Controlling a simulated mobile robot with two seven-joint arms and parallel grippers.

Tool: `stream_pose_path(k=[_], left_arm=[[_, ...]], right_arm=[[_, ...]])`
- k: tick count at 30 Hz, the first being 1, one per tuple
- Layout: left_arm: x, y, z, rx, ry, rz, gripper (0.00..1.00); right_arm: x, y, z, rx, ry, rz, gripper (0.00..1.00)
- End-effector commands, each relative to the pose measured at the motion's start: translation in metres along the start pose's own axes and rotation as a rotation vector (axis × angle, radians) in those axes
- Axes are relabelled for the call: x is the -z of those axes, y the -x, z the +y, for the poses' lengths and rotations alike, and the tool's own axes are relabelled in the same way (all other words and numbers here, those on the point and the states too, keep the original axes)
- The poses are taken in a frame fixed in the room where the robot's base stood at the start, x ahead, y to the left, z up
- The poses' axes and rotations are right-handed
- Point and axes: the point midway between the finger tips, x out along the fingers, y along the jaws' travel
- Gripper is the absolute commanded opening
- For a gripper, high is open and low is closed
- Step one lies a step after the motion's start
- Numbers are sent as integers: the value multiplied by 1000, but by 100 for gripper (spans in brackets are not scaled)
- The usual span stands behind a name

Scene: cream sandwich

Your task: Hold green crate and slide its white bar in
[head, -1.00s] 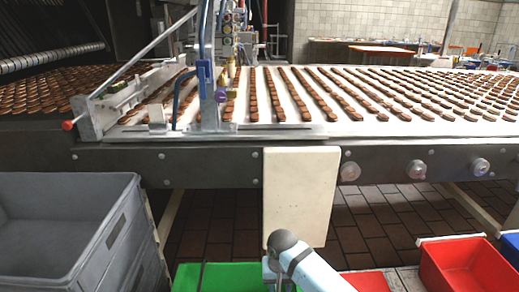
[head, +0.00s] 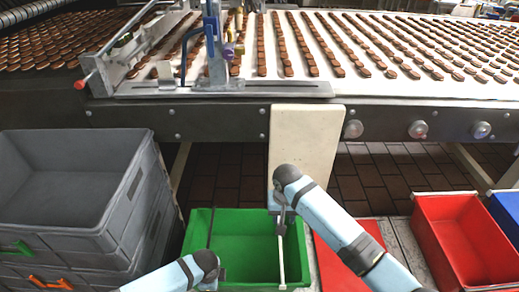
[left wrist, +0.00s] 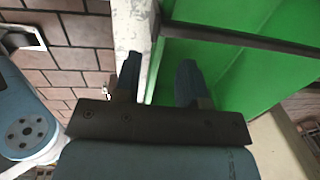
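The green crate (head: 240,222) stands open in front of the conveyor; the left wrist view shows its green wall (left wrist: 235,90). A pale bar (head: 281,262) lies lengthwise along the crate's right side; a dark bar (head: 211,228) shows at its left side. My left gripper (head: 217,276) is at the crate's near left part. In the left wrist view my left gripper (left wrist: 158,78) has its fingers apart, one on each side of the crate's edge. My right gripper (head: 280,222) points down over the crate's right side, by the pale bar's far end. Its fingertips are too small to read.
Grey stacked crates (head: 75,195) stand close on the left. Red crates (head: 465,245) stand on the right. A cream panel (head: 303,145) and the conveyor (head: 400,105) with rows of biscuits are behind the green crate.

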Motion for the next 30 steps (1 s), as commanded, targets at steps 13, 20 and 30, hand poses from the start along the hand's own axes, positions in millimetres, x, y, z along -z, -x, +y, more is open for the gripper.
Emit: stream_pose_path(k=[13, 20, 30], left_arm=[[0, 22, 0, 0, 0, 0, 38], [0, 22, 0, 0, 0, 0, 68], [0, 30, -1, 2, 0, 1, 68]], right_arm=[[0, 24, 0, 0, 0, 0, 38], [0, 24, 0, 0, 0, 0, 38], [0, 24, 0, 0, 0, 0, 38]])
